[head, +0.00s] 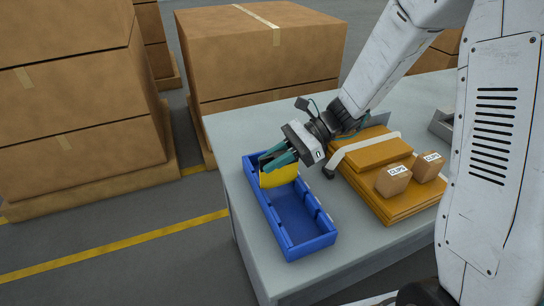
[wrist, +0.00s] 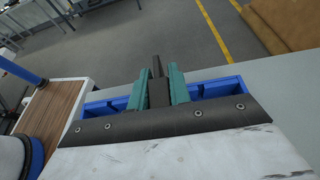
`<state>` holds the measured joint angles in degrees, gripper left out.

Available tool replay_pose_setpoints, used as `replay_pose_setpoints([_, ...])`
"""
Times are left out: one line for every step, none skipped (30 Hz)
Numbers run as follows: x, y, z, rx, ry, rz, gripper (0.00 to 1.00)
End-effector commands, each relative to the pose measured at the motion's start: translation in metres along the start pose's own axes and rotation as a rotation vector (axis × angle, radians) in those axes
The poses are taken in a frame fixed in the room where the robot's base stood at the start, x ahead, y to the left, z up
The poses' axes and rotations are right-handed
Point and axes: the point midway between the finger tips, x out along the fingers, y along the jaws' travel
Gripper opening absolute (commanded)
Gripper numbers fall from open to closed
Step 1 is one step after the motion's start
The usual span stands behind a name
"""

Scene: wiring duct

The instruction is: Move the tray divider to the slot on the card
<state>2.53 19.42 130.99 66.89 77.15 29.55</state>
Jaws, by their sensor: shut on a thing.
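A yellow tray divider (head: 281,177) stands across the far end of a long blue tray (head: 325,241). My gripper (head: 277,162) has teal fingers and is shut on the divider's upper edge from above. The divider's lower edge is hidden by the tray wall, so I cannot tell whether it sits in a slot. The tray's right wall has several small notches or marks. In the wrist view the teal fingers (wrist: 158,86) are close together over the blue tray (wrist: 218,88), and the yellow divider cannot be made out. I cannot make out a card in either view.
Flat brown cardboard (head: 360,160) with a pale strap lies right of the tray. Two small CLIPS boxes (head: 393,181) (head: 428,167) stand on it. The grey table (head: 236,131) is bare behind the tray. Large cartons (head: 262,50) stand beyond it.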

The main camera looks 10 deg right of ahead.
Motion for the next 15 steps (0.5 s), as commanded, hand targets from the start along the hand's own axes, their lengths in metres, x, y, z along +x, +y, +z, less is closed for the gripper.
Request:
replay_pose_setpoints([0.001,0.000,-0.001,0.001,0.000,0.000,0.00])
replay_pose_setpoints([0.001,0.000,-0.002,0.001,0.000,0.000,0.00])
replay_pose_setpoints([0.001,0.000,-0.003,0.001,0.000,0.000,0.00])
replay_pose_setpoints([0.002,0.000,-0.004,0.001,0.000,0.000,0.00])
replay_pose_setpoints([0.002,0.000,-0.004,0.001,0.000,0.000,0.00])
replay_pose_setpoints([0.002,0.000,-0.005,0.001,-0.001,0.000,0.00])
replay_pose_setpoints([0.003,0.000,-0.006,0.001,-0.001,0.000,0.00])
replay_pose_setpoints([0.003,0.000,-0.006,0.000,-0.001,0.000,0.00])
replay_pose_setpoints([0.003,0.000,-0.007,0.000,-0.001,0.000,0.00])
replay_pose_setpoints([0.003,0.000,-0.008,0.000,-0.001,0.000,0.00])
replay_pose_setpoints([0.004,0.000,-0.009,0.000,-0.001,0.000,0.00])
replay_pose_setpoints([0.004,0.000,-0.010,0.000,-0.001,0.000,0.00])
replay_pose_setpoints([0.004,0.000,-0.010,0.000,-0.001,0.000,0.00])
replay_pose_setpoints([0.005,0.000,-0.011,0.000,-0.001,0.000,0.00])
replay_pose_setpoints([0.005,0.000,-0.012,0.001,-0.001,0.000,0.00])
